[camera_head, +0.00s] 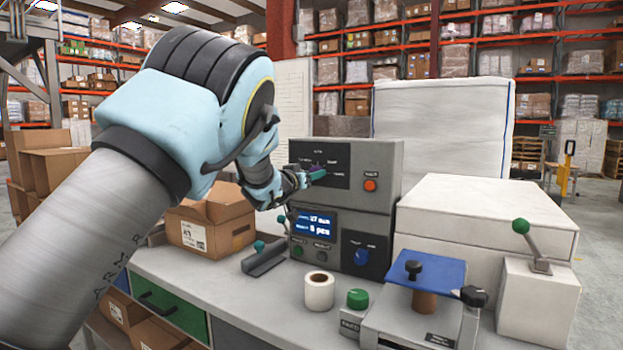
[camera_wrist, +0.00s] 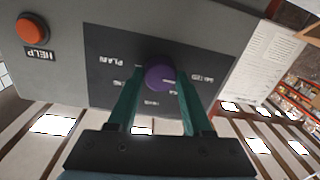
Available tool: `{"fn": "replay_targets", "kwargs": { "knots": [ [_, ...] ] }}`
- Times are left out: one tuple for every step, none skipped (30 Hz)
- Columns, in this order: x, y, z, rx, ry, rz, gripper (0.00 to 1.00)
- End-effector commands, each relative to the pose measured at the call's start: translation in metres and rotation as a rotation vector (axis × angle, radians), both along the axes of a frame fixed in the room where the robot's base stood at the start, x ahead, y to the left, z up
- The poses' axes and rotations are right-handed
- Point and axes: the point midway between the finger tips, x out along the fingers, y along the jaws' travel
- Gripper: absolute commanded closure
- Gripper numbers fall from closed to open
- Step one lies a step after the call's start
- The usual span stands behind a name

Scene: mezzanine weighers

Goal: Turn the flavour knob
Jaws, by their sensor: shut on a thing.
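The flavour knob (camera_wrist: 160,77) is a round purple knob on a dark panel (camera_wrist: 100,65) with white labels around it. In the wrist view the panel appears upside down, with PLAIN among the labels; some others are hidden by the fingers or too small to read. My gripper (camera_wrist: 159,90) has its two green fingers on either side of the knob, shut on it. In the head view my gripper (camera_head: 316,173) reaches the upper grey box (camera_head: 385,160) from the left and covers most of the knob.
An orange HELP button (camera_head: 370,185) sits on the same box face, right of the panel. Below is a unit with a lit display (camera_head: 313,226) and a blue knob (camera_head: 361,257).

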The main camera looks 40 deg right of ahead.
Motion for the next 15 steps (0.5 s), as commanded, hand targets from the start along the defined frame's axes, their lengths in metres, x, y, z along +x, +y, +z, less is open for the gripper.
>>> {"fn": "replay_targets", "kwargs": {
  "knots": [
    [0.0002, 0.0002, -0.0031, 0.003, -0.024, 0.0, 1.0],
    [0.0003, 0.0002, -0.0033, 0.008, -0.041, 0.0, 1.0],
    [0.0005, 0.0003, -0.0034, 0.013, -0.065, 0.0, 1.0],
    [0.0006, 0.0004, -0.0035, 0.017, -0.085, 0.0, 1.0],
    [0.0007, 0.0004, -0.0038, 0.023, -0.107, 0.001, 1.0],
    [0.0007, 0.0004, -0.0045, 0.031, -0.138, 0.001, 1.0],
    [0.0007, 0.0004, -0.0048, 0.037, -0.162, 0.0, 1.0],
    [0.0005, 0.0005, -0.0052, 0.044, -0.187, 0.0, 1.0],
    [0.0004, 0.0004, -0.0054, 0.054, -0.223, 0.0, 1.0],
    [0.0007, 0.0006, -0.0055, 0.06, -0.25, 0.001, 1.0],
    [0.0011, 0.0007, -0.0056, 0.068, -0.278, 0.001, 1.0],
    [0.0009, 0.0006, -0.0057, 0.077, -0.315, 0.0, 1.0],
    [0.0006, 0.0004, -0.0056, 0.084, -0.343, 0.001, 1.0],
    [0.0004, 0.0003, -0.0055, 0.092, -0.371, 0.0, 1.0],
    [0.0006, 0.0005, -0.0053, 0.101, -0.407, 0.001, 1.0]
  ]
}}
